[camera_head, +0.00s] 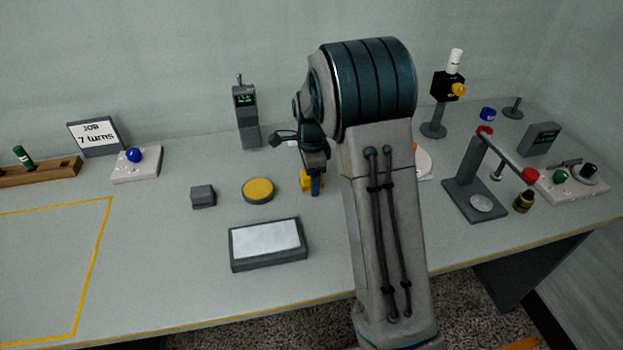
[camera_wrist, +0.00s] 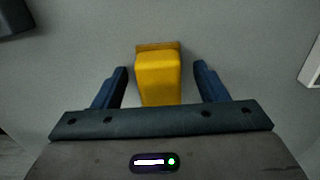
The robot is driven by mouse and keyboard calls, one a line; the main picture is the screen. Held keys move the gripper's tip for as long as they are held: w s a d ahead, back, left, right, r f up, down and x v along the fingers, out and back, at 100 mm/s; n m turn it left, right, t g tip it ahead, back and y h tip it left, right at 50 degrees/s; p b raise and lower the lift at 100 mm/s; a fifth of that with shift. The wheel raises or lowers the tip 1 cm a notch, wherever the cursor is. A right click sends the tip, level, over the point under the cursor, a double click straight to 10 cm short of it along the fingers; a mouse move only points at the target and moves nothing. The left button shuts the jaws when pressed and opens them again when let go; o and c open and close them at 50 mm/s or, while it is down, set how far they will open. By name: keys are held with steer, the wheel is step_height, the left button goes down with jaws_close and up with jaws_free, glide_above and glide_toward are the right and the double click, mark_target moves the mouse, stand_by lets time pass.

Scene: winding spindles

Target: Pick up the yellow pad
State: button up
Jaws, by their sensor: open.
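The yellow pad (camera_wrist: 158,78) appears in the wrist view as a yellow block with a wider strip at its far end. It lies between the two blue fingers of my gripper (camera_wrist: 160,68), with a gap on each side. My gripper is open and the fingers do not appear to touch the pad. In the head view the pad (camera_head: 305,181) shows small beside my gripper (camera_head: 315,186), partly hidden by a finger. My arm covers the table to the right of it.
A round yellow-topped disc (camera_head: 258,189) and a small grey block (camera_head: 203,196) stand left of my gripper. A white-topped grey tray (camera_head: 268,243) lies in front. A grey handheld device (camera_head: 246,117) stands behind. A spindle stand (camera_head: 474,187) is at the right.

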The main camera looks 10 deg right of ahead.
steer(key=c, duration=1.1)
steer(key=shift+o, duration=0.2)
steer(key=shift+r, duration=0.1)
step_height(320, 180, up, 10)
steer(key=shift+o, duration=1.2)
steer(key=shift+c, duration=0.8)
